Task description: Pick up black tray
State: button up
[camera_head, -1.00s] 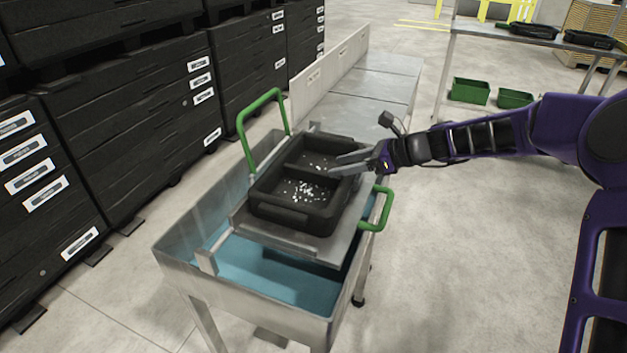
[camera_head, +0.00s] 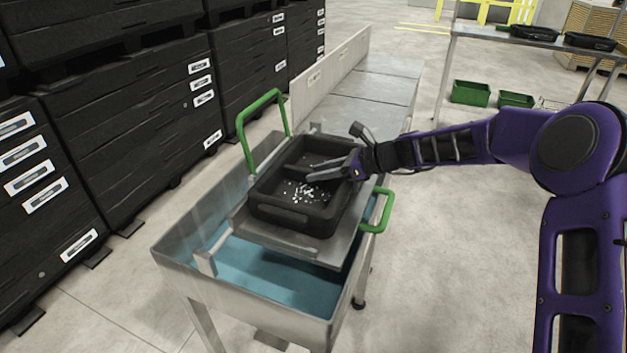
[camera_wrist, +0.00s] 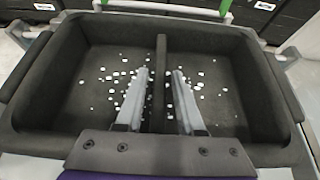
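The black tray (camera_head: 292,215) sits on a metal platform with green handles over the washer basin. It has two compartments split by a divider, with small white bits in them. My gripper (camera_head: 312,172) reaches over the tray from the right. In the wrist view, the tray (camera_wrist: 62,140) fills most of the picture. My gripper's two fingers (camera_wrist: 160,75) are apart, one on each side of the divider (camera_wrist: 160,60) as seen from above. Nothing is held between them. I cannot tell whether the fingers touch the divider.
The washer's metal basin (camera_head: 180,250) holds blue water. Green handles (camera_head: 262,120) rise at the platform's far left and at its right (camera_head: 378,210). Stacked black crates (camera_head: 130,120) line the left. A table (camera_head: 500,35) with black trays stands back right.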

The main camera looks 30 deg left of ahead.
grip_shut()
